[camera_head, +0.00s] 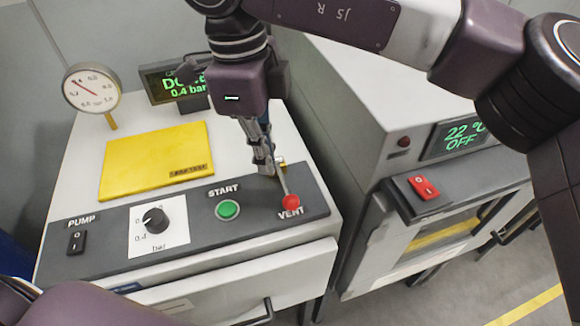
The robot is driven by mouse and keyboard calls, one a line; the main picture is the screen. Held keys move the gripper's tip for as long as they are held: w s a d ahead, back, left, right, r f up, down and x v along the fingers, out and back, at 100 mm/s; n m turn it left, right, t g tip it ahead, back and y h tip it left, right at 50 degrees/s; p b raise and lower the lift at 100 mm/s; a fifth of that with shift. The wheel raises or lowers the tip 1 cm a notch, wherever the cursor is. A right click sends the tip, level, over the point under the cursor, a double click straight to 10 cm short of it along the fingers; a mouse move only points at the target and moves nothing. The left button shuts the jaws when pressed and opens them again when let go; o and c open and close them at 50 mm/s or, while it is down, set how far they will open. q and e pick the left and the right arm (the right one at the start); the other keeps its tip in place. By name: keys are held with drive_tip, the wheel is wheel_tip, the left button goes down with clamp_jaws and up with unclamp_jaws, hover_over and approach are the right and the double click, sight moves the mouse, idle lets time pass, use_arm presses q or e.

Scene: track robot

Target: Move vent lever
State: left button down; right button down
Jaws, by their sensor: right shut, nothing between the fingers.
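The vent lever (285,186) is a thin grey rod with a red ball knob at its end, at the right end of the dark control panel (110,249). It slants down toward the panel's front edge, and its knob lies over the "VENT" label. My right gripper (266,168) comes down from above and is shut, with its fingertips beside the lever's upper part, close to its base. I cannot tell whether the fingers touch the rod. The fingers partly hide the lever's pivot. My left gripper is not in view.
The panel also has a PUMP switch (76,242), a black knob (155,220) and a green START button (228,209). Behind are a yellow plate (150,158), a round gauge (92,88) and a display (172,84). A second machine (350,110) stands at the right.

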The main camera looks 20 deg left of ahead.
wheel_tip(320, 180, up, 10)
drive_tip(key=a, duration=0.1)
drive_tip(key=shift+a+r, duration=0.15)
drive_tip(key=shift+s, duration=0.1)
idle(0.4)
